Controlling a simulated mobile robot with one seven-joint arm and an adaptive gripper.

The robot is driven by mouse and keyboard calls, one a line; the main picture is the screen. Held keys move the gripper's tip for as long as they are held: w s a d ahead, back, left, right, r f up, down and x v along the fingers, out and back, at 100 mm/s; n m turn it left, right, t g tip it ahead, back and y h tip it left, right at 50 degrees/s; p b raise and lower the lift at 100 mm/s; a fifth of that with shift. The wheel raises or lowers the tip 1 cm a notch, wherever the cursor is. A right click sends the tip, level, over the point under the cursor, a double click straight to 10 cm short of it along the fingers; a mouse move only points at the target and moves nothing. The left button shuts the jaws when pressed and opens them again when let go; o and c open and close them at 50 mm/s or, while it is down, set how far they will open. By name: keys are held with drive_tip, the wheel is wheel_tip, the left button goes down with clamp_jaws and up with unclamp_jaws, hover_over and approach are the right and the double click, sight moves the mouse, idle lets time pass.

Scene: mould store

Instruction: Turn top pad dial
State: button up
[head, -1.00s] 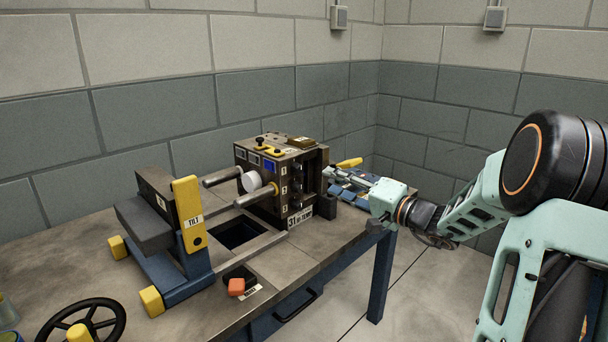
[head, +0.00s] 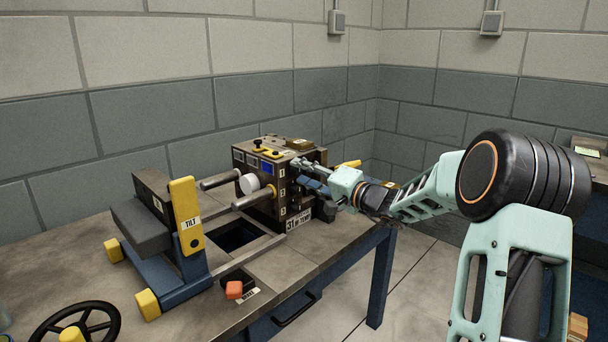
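The dark mould block (head: 264,200), with plate "31", stands on the bench.
Two guide rods and a white disc (head: 249,184) stick out left of the block.

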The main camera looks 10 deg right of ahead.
clamp_jaws()
drive_tip(key=shift+m, duration=0.4)
drive_tip(key=m, duration=0.3)
drive_tip(key=shift+m, duration=0.4)
drive_tip(key=m+p, duration=0.1)
drive_tip(key=m, duration=0.3)
drive_tip(key=shift+m, duration=0.3)
drive_tip(key=m+p, duration=0.3)
drive_tip(key=m, duration=0.1)
drive_tip(key=shift+m, duration=0.3)
drive_tip(key=shift+f+m+p, duration=0.1)
drive_tip(key=shift+m+p, duration=1.75)
drive_tip(key=shift+m, duration=0.25)
